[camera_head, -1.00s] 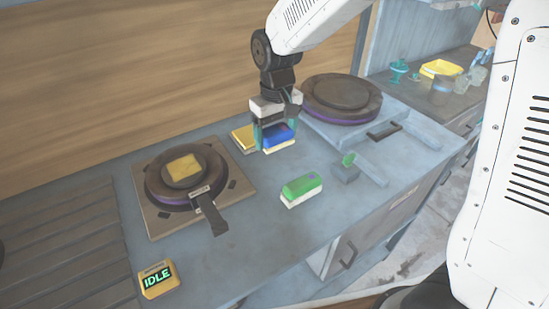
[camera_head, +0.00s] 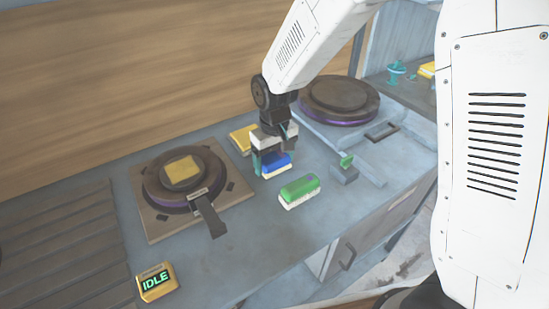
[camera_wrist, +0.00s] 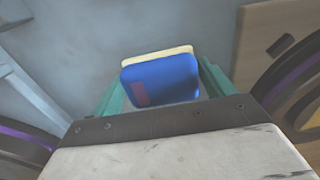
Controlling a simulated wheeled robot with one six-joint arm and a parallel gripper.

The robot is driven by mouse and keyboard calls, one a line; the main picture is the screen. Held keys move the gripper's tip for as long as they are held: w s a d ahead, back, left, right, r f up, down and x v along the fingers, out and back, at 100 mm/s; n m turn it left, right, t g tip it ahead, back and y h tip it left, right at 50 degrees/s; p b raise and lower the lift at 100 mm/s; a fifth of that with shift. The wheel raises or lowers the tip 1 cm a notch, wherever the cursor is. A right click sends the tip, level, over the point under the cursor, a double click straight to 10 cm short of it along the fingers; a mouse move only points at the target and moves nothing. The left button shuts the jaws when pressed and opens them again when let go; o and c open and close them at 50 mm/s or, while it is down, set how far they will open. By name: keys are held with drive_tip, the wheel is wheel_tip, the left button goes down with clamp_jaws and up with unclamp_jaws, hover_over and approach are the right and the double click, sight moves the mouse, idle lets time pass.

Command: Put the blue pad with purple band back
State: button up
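The blue pad (camera_head: 275,161) has a cream underside and sits low over the counter, behind and left of the green pad. In the wrist view the blue pad (camera_wrist: 165,80) shows a dull reddish-purple patch on its left part; I see no full band. My gripper (camera_head: 273,158) points down with its green fingers on either side of the blue pad and appears shut on it. In the wrist view, the fingers (camera_wrist: 162,92) flank the pad closely. I cannot tell whether the pad's underside touches the counter.
A green pad with a purple spot (camera_head: 299,190) lies just right. A yellow pad (camera_head: 242,138) lies behind. A yellow box reading IDLE (camera_head: 156,282) is at front left. The front counter is clear.

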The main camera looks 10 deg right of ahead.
sight(274, 157)
drive_tip(key=shift+o, duration=1.1)
drive_tip(key=shift+r, duration=0.1)
wheel_tip(274, 157, up, 12)
drive_tip(key=s+d+r+m, duration=0.2)
drive_tip(key=s+d+r, duration=0.6)
drive_tip(key=s+d, duration=0.35)
drive_tip(key=s+d+m+t, duration=0.1)
drive_tip(key=s+d, duration=0.4)
drive_tip(key=s, duration=1)
drive_tip(key=shift+d+r+m, duration=0.15)
drive_tip(key=shift+d+m, duration=0.05)
drive_tip(key=shift+m, duration=0.6)
